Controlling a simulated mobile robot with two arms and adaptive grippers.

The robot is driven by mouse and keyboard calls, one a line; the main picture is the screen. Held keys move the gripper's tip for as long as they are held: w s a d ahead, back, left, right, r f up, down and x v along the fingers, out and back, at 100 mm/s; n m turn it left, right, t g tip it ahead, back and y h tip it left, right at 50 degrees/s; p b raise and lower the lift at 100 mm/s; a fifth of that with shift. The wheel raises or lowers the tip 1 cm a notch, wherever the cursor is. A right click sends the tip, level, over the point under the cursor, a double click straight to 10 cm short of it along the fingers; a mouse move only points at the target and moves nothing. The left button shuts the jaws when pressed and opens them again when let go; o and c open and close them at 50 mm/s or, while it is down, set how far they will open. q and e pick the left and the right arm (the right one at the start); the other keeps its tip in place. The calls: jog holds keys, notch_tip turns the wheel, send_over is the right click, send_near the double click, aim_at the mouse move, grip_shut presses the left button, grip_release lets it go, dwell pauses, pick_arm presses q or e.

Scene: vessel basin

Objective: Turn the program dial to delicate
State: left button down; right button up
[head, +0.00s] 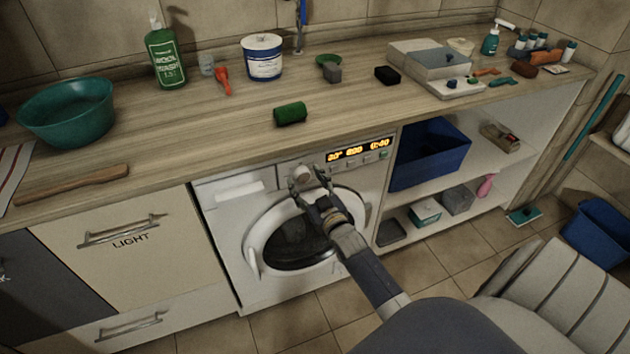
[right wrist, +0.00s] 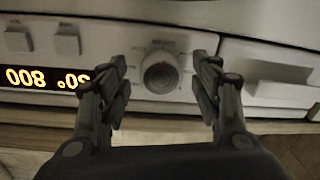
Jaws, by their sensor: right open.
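The white washing machine (head: 223,272) stands under the counter, with a round door and a control panel. Its program dial (right wrist: 161,74) is a round light knob with marks around it, too small to read. My right gripper (right wrist: 162,66) is open, with one finger on each side of the dial in the right wrist view. I cannot tell whether either finger touches it. In the head view the right gripper (head: 309,178) is at the panel, left of the lit display (head: 358,149), and largely covers the dial. The display also shows upside down in the right wrist view (right wrist: 45,78). My left gripper is not in view.
The wooden counter (head: 225,120) runs above the machine, with a green block (head: 290,113) near its front edge. Open shelves with a blue bin (head: 430,155) stand to the right. Panel buttons (right wrist: 66,40) lie beside the dial, and a drawer front (right wrist: 265,75) is on its other side.

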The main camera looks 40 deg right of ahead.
jog(key=s+a, duration=0.1)
jog(key=s, duration=1)
jog(key=shift+a, duration=0.4)
jog(key=s+a+f+g+y, duration=0.1)
jog(key=s+a+f+g, duration=0.3)
jog(key=f, duration=0.6)
jog(key=s+a+f+g+y, duration=0.15)
jog(key=s+f, duration=0.35)
jog(key=f, duration=0.6)
jog(key=s+a+f+g, duration=0.3)
jog(key=s+f, duration=0.2)
jog(key=f, duration=0.5)
jog(key=s+a+f+g, duration=0.1)
jog(key=s+f+g, duration=0.1)
jog(key=s+f, duration=0.3)
jog(key=s+a+f+n+g, duration=0.1)
jog(key=s+f+g, duration=0.2)
jog(key=s, duration=1)
jog(key=s+a+f+n+g, duration=0.1)
jog(key=s+a+f+g, duration=0.1)
jog(key=s+f, duration=0.4)
jog(key=s+g, duration=0.1)
jog(key=s, duration=0.2)
jog(key=shift+f+y, duration=0.35)
jog(key=shift+f, duration=0.05)
jog(key=shift+c, duration=0.6)
